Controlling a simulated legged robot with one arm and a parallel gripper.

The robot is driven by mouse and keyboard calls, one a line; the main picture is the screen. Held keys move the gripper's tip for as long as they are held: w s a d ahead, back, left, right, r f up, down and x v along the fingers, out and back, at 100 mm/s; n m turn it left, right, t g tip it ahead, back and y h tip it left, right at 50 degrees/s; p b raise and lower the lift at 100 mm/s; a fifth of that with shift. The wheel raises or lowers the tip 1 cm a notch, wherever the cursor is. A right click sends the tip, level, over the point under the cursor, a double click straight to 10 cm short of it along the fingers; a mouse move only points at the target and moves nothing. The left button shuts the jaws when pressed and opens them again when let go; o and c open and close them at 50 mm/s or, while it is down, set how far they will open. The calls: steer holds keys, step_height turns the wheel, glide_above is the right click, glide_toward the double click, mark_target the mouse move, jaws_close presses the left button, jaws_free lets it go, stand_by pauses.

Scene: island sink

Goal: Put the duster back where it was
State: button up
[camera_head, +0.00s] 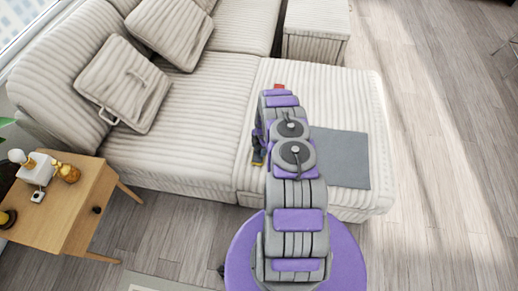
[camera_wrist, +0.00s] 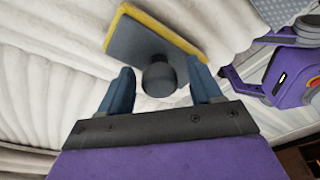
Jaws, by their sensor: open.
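The duster (camera_wrist: 135,38) shows in the wrist view as a flat grey head with a yellow edge and a dark round handle end (camera_wrist: 158,80). It lies against the pale ribbed sofa fabric. My gripper (camera_wrist: 162,84) is open, with its two blue fingers on either side of the handle end. I cannot tell whether either finger touches it.
The striped sofa (camera_head: 185,130) fills the middle, with two cushions on its left. A grey cloth (camera_head: 340,158) lies on the chaise right of my arm. A wooden side table (camera_head: 75,205) with small items stands at left. The floor at right is clear.

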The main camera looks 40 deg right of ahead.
steer(key=w+a+r+m+g+p, duration=0.1)
steer(key=a+r+m, duration=0.15)
steer(key=r, duration=1.35)
steer(key=a+r+m+p, duration=0.1)
steer(key=a+r+m, duration=0.15)
steer(key=r, duration=1.25)
steer(key=s+a+r+m+h, duration=0.1)
steer(key=s+a+r+m, duration=0.15)
steer(key=a+r, duration=0.45)
steer(key=s+a+r+m, duration=0.1)
steer(key=s+a+r, duration=0.35)
steer(key=r, duration=0.45)
steer(key=s+a+r+m, duration=0.5)
steer(key=s+a+r, duration=0.5)
steer(key=s, duration=0.3)
steer(key=s+a+r+m, duration=0.1)
steer(key=s+a, duration=0.1)
steer(key=s, duration=0.5)
steer(key=s+a+r+m+g, duration=0.1)
steer(key=s+a+m, duration=0.1)
steer(key=s, duration=0.5)
steer(key=shift+s+a+r+h, duration=0.2)
steer(key=shift+s+a+h, duration=0.1)
steer(key=shift+h, duration=0.1)
steer(key=shift+w+m, duration=0.1)
steer(key=shift+m, duration=0.15)
